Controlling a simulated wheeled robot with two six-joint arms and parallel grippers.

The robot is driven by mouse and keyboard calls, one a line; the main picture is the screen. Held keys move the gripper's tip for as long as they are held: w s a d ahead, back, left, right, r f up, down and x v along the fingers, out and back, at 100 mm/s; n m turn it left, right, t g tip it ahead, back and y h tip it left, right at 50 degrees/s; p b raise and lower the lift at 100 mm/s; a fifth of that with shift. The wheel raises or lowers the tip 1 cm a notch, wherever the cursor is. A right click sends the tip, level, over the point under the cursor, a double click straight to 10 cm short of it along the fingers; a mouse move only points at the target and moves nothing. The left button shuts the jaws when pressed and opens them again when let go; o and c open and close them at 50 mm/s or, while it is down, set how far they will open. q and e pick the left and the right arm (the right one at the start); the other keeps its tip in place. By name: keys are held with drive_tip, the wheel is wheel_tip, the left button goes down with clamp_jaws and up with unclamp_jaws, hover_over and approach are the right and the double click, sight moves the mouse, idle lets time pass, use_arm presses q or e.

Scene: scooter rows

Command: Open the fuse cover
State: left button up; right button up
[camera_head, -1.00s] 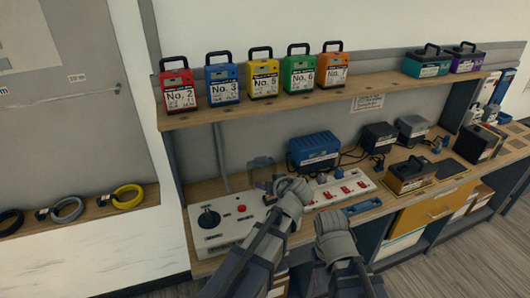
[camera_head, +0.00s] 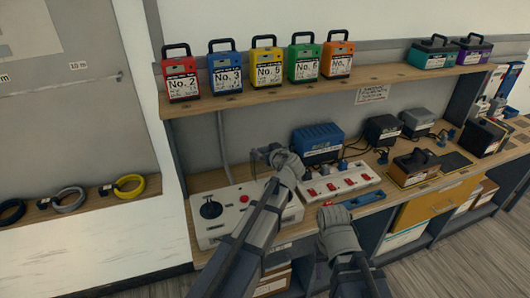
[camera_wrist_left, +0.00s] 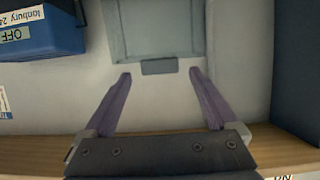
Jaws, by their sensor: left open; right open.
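The fuse cover (camera_wrist_left: 155,28), a pale grey-green square lid with a small dark tab (camera_wrist_left: 158,67) on its near edge, shows at the top of the left wrist view. My left gripper (camera_wrist_left: 161,74) is open, its two purple-grey fingertips on either side of the tab, apart from it and holding nothing. In the head view my left gripper (camera_head: 266,154) is above the back right of the white control panel (camera_head: 212,236), and the hand mostly hides the cover. My right gripper (camera_head: 326,208) is open, near the bench's front edge; its fingers are hard to make out.
A white strip with red switches (camera_head: 340,180) lies right of the panel, with a blue box (camera_head: 318,143) behind it. A shelf (camera_head: 300,88) with several coloured numbered boxes overhangs the bench. A small brown-black box (camera_head: 415,168) stands further right.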

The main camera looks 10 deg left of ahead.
use_arm(q)
drive_tip(key=shift+x, duration=0.85)
drive_tip(key=shift+c, duration=0.2)
clamp_jaws()
